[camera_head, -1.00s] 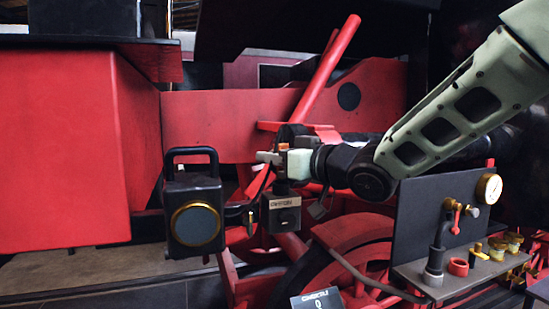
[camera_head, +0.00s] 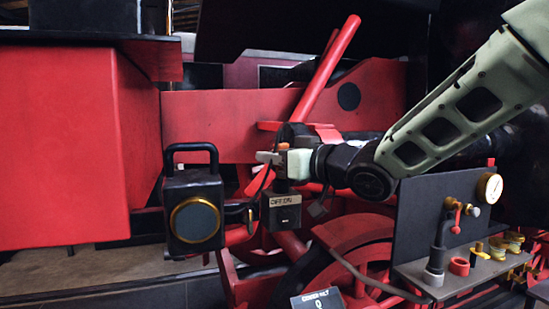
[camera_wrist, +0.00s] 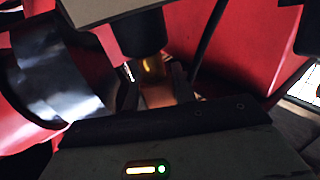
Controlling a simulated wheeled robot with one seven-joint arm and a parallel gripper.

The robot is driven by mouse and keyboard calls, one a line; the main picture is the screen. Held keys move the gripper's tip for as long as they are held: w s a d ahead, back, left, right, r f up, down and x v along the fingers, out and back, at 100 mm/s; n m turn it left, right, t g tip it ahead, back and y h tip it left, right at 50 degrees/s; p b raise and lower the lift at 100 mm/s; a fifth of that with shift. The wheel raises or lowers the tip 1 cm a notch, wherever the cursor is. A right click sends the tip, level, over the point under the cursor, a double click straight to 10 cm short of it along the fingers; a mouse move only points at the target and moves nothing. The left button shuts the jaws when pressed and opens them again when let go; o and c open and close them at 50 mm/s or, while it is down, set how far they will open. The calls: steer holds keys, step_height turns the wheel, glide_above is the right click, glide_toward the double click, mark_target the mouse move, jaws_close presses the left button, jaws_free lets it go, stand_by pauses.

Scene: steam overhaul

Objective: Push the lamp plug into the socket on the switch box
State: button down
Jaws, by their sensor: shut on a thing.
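I cannot tell how deep the tip sits. The lamp (camera_head: 194,212), black with a brass ring, is left of the box.
A placard (camera_head: 318,301) stands below. A shelf (camera_head: 452,283) with a gauge (camera_head: 489,187), valve and fittings is at right. Red machinery lies behind.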

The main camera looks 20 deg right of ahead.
steer(key=shift+f+b, duration=1.05)
steer(key=shift+b, duration=0.45)
stand_by(1.3)
steer(key=c, duration=1.1)
jaws_free()
steer(key=shift+o, duration=0.2)
